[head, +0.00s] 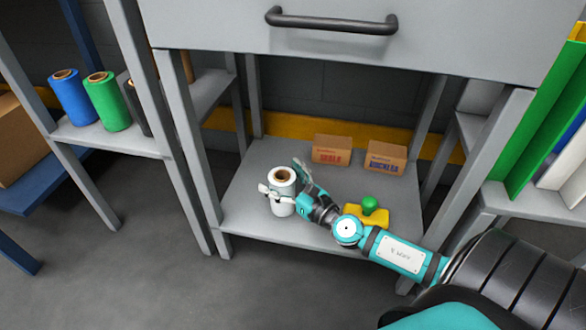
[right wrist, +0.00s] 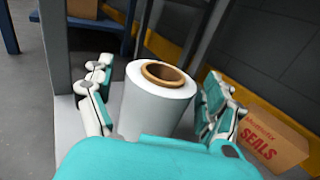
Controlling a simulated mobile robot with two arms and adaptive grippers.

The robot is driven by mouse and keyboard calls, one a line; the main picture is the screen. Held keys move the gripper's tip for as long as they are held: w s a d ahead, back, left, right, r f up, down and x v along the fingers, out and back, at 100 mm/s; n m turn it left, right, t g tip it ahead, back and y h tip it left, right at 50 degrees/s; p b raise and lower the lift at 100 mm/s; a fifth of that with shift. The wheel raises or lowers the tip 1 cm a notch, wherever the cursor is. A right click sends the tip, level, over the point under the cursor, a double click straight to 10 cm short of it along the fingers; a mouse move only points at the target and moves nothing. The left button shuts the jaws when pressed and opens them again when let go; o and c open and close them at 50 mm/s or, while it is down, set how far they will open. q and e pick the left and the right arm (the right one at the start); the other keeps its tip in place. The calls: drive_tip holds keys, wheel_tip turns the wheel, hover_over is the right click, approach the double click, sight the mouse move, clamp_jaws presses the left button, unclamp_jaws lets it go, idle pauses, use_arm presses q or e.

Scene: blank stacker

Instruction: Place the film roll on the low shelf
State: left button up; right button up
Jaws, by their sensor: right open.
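The white film roll (head: 281,205) with a brown core stands upright on the grey low shelf (head: 255,225), near its left front part. My right gripper (head: 285,185) is at the roll, with its fingers on either side of it. In the right wrist view the roll (right wrist: 156,105) stands between the open fingers, and a gap shows beside it on each side. The roll's lower part is hidden behind the gripper's palm in that view. My left gripper is in neither view.
Two cardboard boxes, one marked SEALS (head: 331,150) and one (head: 385,157) beside it, stand at the shelf's back. A yellow item with a green knob (head: 369,206) sits right of the roll. A drawer (head: 350,40) overhangs the shelf; grey legs flank it.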

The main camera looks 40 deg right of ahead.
drive_tip(key=s+d+b, duration=0.1)
drive_tip(key=s, duration=1.1)
drive_tip(key=shift+d+b, duration=0.2)
drive_tip(key=shift+b, duration=0.1)
